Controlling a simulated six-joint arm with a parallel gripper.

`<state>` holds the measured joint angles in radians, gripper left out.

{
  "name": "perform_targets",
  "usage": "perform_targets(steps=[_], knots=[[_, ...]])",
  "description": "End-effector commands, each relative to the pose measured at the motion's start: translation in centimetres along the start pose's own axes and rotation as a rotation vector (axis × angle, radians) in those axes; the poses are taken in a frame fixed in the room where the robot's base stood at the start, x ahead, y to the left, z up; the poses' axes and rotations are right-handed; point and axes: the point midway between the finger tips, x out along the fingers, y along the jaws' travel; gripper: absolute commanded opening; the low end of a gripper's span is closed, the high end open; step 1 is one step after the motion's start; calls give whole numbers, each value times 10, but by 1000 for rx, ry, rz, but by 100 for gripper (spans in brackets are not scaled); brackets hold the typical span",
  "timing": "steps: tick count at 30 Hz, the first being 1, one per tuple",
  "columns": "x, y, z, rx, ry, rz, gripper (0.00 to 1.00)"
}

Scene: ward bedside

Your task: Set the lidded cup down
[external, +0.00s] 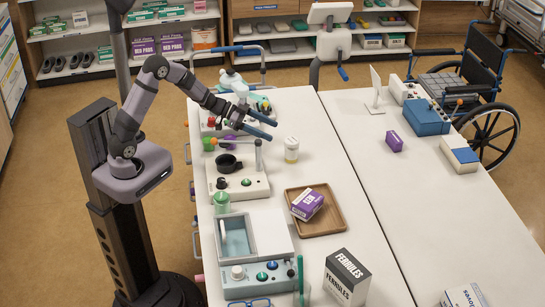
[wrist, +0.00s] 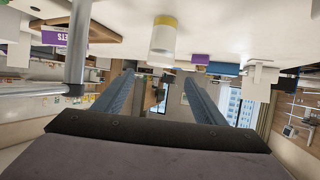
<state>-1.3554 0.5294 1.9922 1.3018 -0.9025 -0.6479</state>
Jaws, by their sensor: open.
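The lidded cup (external: 291,149) is small and pale, with a white top and a yellow band low down. It stands upright on the white table, just to the right of my gripper in the external view. My gripper (external: 273,130) is open, its two blue fingers pointing towards the cup. The wrist view is upside down; there the cup (wrist: 163,40) stands beyond the fingertips, with clear space between. Nothing is between the fingers of my gripper (wrist: 158,80), and they do not touch the cup.
A lab device with a black bowl (external: 229,163) and a thin post stands left of the cup. A wooden tray (external: 334,217) with a purple box (external: 307,204) lies nearer the camera. The white table (external: 345,165) is bare right of the cup. A Ferrules box (external: 347,277) stands in front.

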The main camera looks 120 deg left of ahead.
Motion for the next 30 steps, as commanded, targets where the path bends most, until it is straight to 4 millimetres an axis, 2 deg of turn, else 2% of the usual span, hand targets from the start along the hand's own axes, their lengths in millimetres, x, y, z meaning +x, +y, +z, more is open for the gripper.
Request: perform_targets(steps=[6, 21, 26, 30], knots=[[-15, 0, 0, 0, 0, 0, 64], [-16, 0, -1, 1, 2, -1, 64], [-17, -9, -22, 33, 32, -40, 64], [-4, 18, -46, 126, 11, -60, 64]])
